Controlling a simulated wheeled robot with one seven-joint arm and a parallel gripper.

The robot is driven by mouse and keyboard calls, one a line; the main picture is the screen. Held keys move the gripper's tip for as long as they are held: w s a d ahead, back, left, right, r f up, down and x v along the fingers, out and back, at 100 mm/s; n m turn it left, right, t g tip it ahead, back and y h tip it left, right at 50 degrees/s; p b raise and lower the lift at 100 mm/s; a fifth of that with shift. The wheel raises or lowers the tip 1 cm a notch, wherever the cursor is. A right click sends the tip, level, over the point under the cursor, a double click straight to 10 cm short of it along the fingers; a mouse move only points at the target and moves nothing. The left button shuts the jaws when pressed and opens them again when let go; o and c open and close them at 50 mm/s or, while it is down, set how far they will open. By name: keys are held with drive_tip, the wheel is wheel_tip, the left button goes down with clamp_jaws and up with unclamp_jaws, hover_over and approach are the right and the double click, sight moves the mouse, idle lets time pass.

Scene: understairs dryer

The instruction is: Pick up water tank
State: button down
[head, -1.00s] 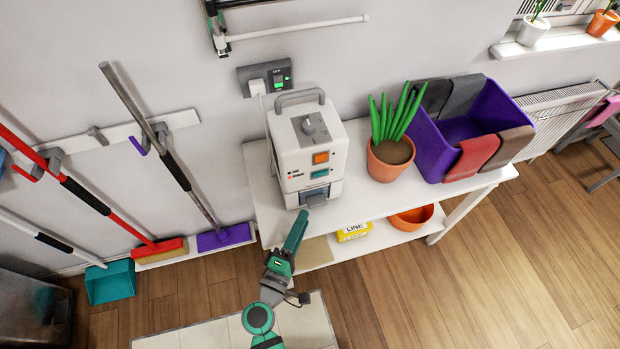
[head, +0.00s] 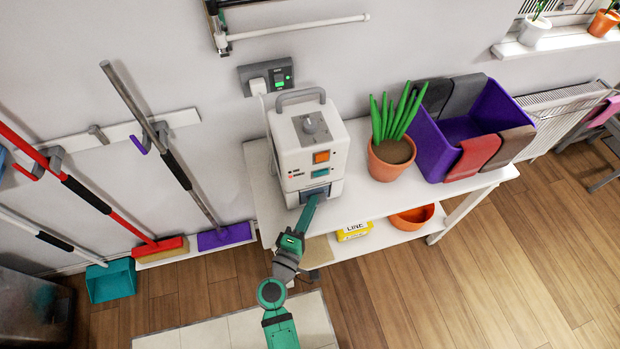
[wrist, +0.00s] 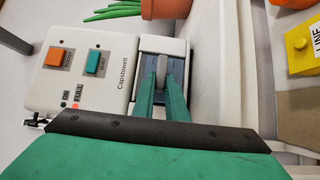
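The water tank (head: 321,191) is a blue-grey part low in the front of a white dehumidifier-like machine (head: 298,160) on a white table. In the wrist view the tank (wrist: 178,68) sits in a pale frame, with a light grey grip (wrist: 161,68) at its middle. My gripper (head: 312,202) is at the tank front. In the wrist view my gripper's two teal fingers (wrist: 162,84) are apart, one on each side of the grip. Contact with the grip cannot be made out. The tank is in the machine, partly hidden by my fingers.
A potted plant (head: 391,158) and a purple bin (head: 440,147) with cloths stand right of the machine. A yellow box (head: 354,232) and an orange bowl (head: 411,217) are on the lower shelf. Brooms (head: 190,185) hang at left. The floor in front is open.

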drive_tip(key=shift+r, duration=0.2)
drive_tip(key=shift+r, duration=0.2)
drive_tip(key=s+d, duration=0.2)
drive_tip(key=s, duration=0.6)
drive_tip(key=s+d, duration=0.3)
drive_tip(key=s, duration=0.6)
drive_tip(key=shift+s, duration=0.15)
drive_tip(key=shift+r, duration=0.1)
drive_tip(key=shift+a+r, duration=0.1)
drive_tip(key=shift+r, duration=1.8)
